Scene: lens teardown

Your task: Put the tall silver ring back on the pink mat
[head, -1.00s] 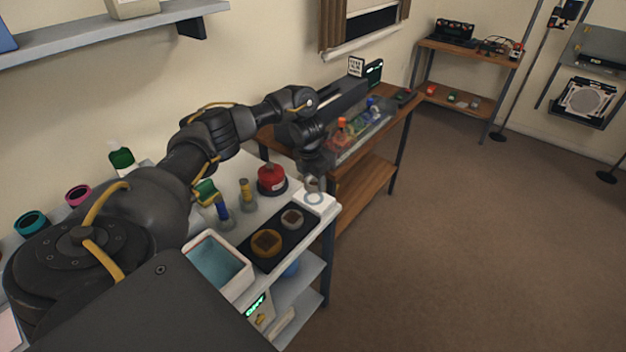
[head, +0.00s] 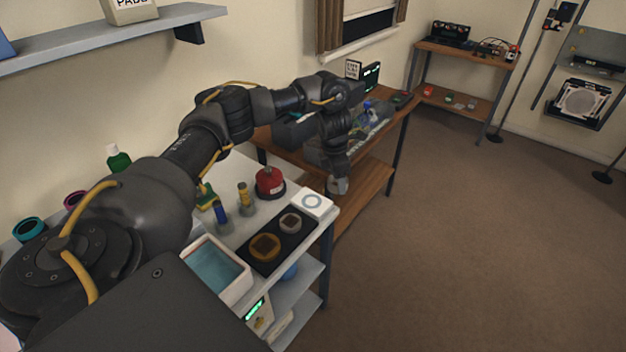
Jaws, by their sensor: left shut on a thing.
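My left gripper (head: 340,174) hangs pointing down, just past the far right corner of the white table (head: 283,208). It is shut on a small silver ring-shaped piece (head: 338,187), apparently the tall silver ring, held in the air. Its fingers are small and dark here. A small pale pink patch (head: 5,341) shows at the lower left edge; it may be the pink mat, but most of it is outside the view or behind my arm. My right gripper is not in view.
A white square pad with a grey circle (head: 312,202) lies at the table corner. Beside it are a black tray (head: 279,247) with two round parts, a red can (head: 269,182) and a white bin of blue liquid (head: 216,268). A wooden bench (head: 375,150) stands behind.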

